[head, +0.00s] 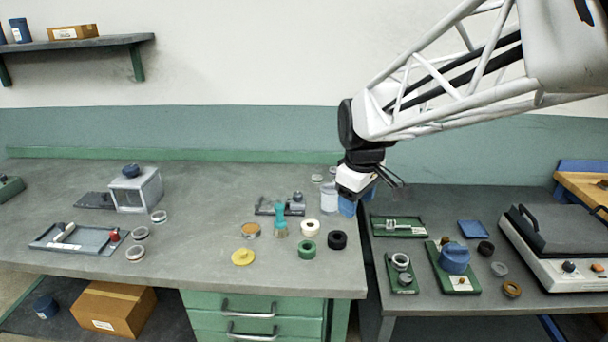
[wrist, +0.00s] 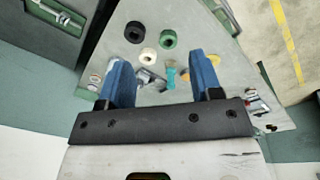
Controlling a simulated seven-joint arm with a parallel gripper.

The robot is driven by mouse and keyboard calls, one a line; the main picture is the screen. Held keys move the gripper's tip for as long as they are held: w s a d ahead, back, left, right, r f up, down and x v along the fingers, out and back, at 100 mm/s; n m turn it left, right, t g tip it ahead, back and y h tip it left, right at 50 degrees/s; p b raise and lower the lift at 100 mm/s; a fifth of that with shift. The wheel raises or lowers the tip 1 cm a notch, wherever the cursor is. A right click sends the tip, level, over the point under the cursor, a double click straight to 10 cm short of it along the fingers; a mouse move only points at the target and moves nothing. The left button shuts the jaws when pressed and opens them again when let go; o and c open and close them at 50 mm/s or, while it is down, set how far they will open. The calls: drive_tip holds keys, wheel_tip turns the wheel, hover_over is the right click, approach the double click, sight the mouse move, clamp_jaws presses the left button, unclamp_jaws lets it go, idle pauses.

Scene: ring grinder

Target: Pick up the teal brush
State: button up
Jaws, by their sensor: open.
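The teal brush (head: 280,217) stands upright on the grey bench top, its teal handle up and its tan bristles down. In the wrist view the teal brush (wrist: 171,76) shows beyond and between my gripper's two blue fingers. My gripper (head: 398,184) is raised above the right end of the bench, to the right of the brush and well apart from it. In the wrist view my gripper (wrist: 164,70) has its fingers spread wide with nothing between them.
Close to the brush are a white ring (head: 310,228), a green ring (head: 307,249), a black ring (head: 337,240), a yellow knobbed disc (head: 243,257) and a small dark fixture (head: 280,207). Blue and clear cups (head: 328,197) stand near my gripper.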

drive_tip(key=w+a+f+n, duration=0.5)
drive_tip(key=w+a, duration=0.4)
drive_tip(key=w, duration=0.2)
drive_tip(key=n+g, duration=0.1)
drive_tip(key=n, duration=0.4)
hover_over(279, 215)
drive_tip(key=w, duration=0.1)
drive_tip(key=f, duration=0.7)
drive_tip(key=shift+w+a, duration=0.2)
drive_tip(key=shift+f, duration=1.3)
drive_tip(key=shift+d+f, duration=0.1)
drive_tip(key=shift+f, duration=2.5)
